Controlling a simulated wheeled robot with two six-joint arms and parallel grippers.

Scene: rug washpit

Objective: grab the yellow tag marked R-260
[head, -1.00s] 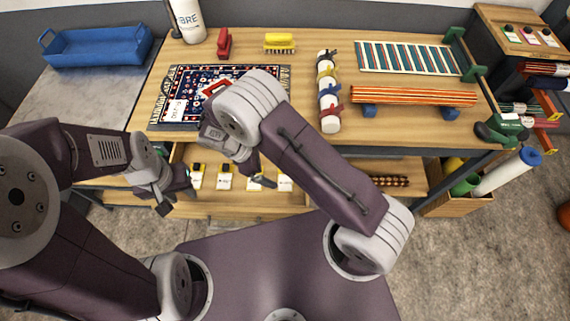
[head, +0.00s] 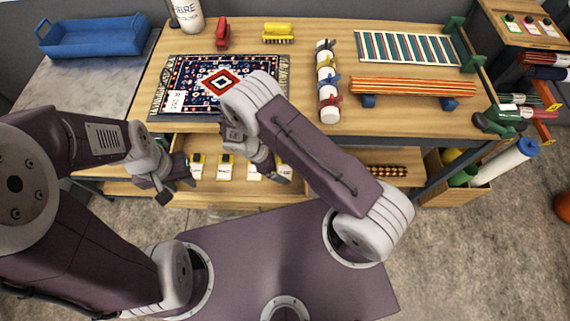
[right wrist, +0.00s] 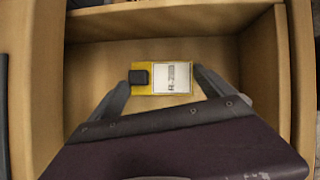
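Several yellow tags with white labels and black clips lie in a row in the open wooden drawer under the bench, including one at the left (head: 196,168) and one beside it (head: 226,170). Their print is too small to read in the head view. My right gripper (head: 276,172) is over the right part of the row and partly hides the tags there. In the right wrist view a yellow tag (right wrist: 172,79) lies flat between the spread, empty fingers of this gripper (right wrist: 165,90); its label is unreadable. My left gripper (head: 178,190) hangs at the drawer's left end, seemingly open and empty.
A patterned rug (head: 195,75) with a white label (head: 175,100) lies on the bench above. Wooden walls (right wrist: 275,70) close in around the tag in the wrist view. Tied rolls (head: 328,85), brushes and a striped piece fill the bench top.

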